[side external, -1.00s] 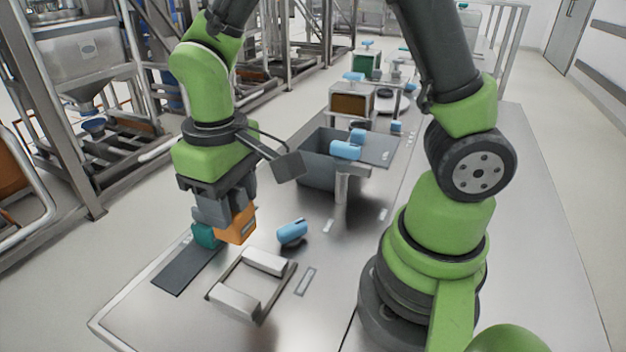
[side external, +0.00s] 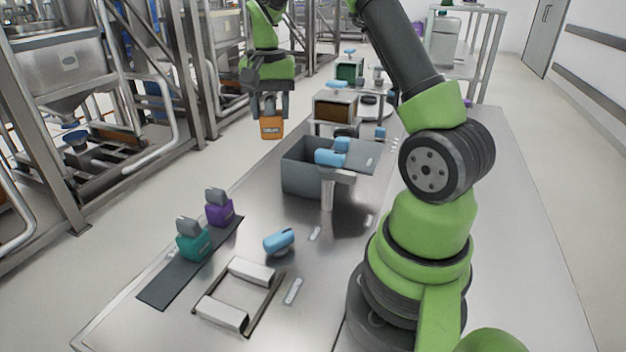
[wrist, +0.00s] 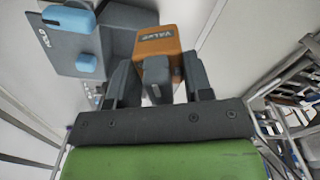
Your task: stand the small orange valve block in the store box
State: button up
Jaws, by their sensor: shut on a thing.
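The small orange valve block (side external: 271,128) hangs in my gripper (side external: 270,108), high above the far left edge of the table and to the left of the grey box. In the wrist view the orange block (wrist: 160,45), with lettering on its face, sits between the dark fingers of my gripper (wrist: 158,80). The open grey box (side external: 302,178) stands on the table, a grey lid-like plate with blue handles at its right. It shows partly behind the block in the wrist view (wrist: 122,42).
A teal block (side external: 194,243) and a purple block (side external: 220,212) stand on a dark strip (side external: 165,287) at the left. A blue piece (side external: 279,240) and a frame with white bars (side external: 222,312) lie nearby. Brown-filled (side external: 335,107) and green-filled containers (side external: 349,71) stand further back.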

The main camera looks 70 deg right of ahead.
aim_at(316, 170)
jog(key=s+d+m, duration=0.5)
jog(key=d, duration=0.5)
jog(key=shift+w+f, duration=0.15)
jog(key=shift+f, duration=7.45)
jog(key=shift+f, duration=0.1)
jog(key=o, duration=0.7)
jog(key=shift+o, duration=0.2)
